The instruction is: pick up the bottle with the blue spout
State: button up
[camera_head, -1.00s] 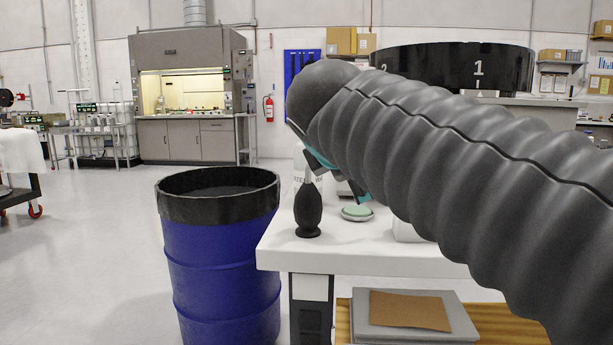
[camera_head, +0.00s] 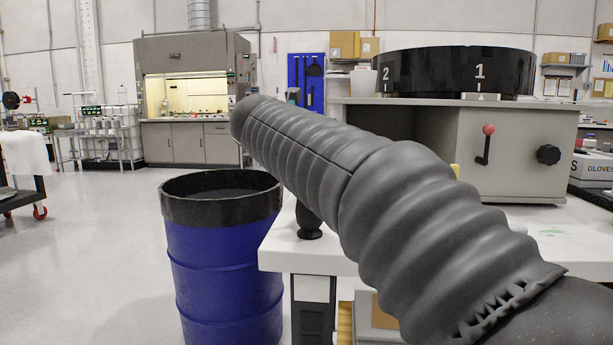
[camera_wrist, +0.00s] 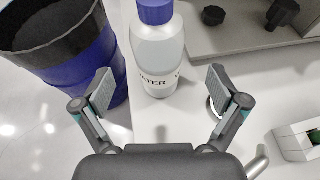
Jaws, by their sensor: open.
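A clear bottle (camera_wrist: 156,55) with a blue top (camera_wrist: 155,12) and dark lettering reading "WATER" stands upright on the white table in the wrist view. The upper edge of the picture cuts off its top. My gripper (camera_wrist: 158,92) is open and empty, its two fingers spread to the left and right of the line to the bottle. The bottle lies ahead of the fingers and looks apart from them. In the head view the bottle and my gripper are hidden behind my arm.
A blue drum (camera_head: 222,265) with a black rim stands left of the white table (camera_head: 330,258). A dark bulb-shaped object (camera_head: 309,222) stands near the table's left edge. A grey cabinet (camera_head: 510,150) with a red-knobbed lever stands behind. A white box (camera_wrist: 298,141) sits at the right.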

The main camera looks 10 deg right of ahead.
jog(key=shift+x, duration=3.55)
jog(key=c, duration=0.9)
